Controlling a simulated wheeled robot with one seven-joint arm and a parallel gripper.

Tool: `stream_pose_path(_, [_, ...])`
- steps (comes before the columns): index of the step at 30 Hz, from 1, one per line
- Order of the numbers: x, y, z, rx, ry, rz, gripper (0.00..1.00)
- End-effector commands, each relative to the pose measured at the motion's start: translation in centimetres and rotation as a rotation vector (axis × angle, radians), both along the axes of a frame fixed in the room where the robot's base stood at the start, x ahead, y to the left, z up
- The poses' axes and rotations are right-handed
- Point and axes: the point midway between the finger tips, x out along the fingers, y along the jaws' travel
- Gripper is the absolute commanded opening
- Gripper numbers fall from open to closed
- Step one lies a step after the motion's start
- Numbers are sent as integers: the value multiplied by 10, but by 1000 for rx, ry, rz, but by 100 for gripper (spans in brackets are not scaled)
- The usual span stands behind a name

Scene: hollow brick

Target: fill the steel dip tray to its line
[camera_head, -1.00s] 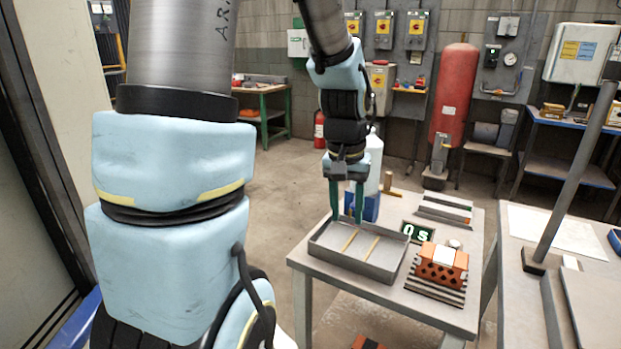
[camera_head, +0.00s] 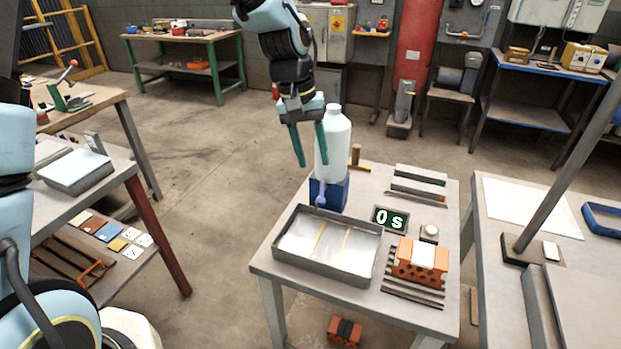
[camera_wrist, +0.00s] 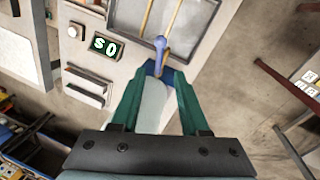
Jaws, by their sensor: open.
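The steel dip tray (camera_head: 375,262) sits at the table's front left, with two thin yellow strips across its floor. Its inside looks pale; I cannot tell liquid from sheen. Behind it a white bottle (camera_head: 334,143) stands upright on a blue stand (camera_head: 330,193), with a lavender tap (camera_head: 320,197) toward the tray. My gripper (camera_head: 312,168) is open and empty, beside the bottle's left side, its right finger overlapping the bottle in view. In the wrist view the bottle (camera_wrist: 152,103) shows between the open fingers (camera_wrist: 160,78), with the tap (camera_wrist: 160,50) and tray beyond.
An orange hollow brick (camera_head: 405,266) rests on a dark slatted rack right of the tray. A display (camera_head: 390,219) reads 0 s beside a white button (camera_head: 430,233). A wooden-handled tool (camera_head: 360,160) stands behind the bottle. Another brick (camera_head: 345,330) lies below the table.

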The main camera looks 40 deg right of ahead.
Motion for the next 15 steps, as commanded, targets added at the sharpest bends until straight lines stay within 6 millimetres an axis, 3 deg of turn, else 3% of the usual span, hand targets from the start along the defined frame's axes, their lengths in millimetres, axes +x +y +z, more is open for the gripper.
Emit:
stream_pose_path(9, [-8, -7, -56, 3, 2, -2, 45])
stream_pose_path(15, [-10, -10, -74, 1, 1, 1, 45])
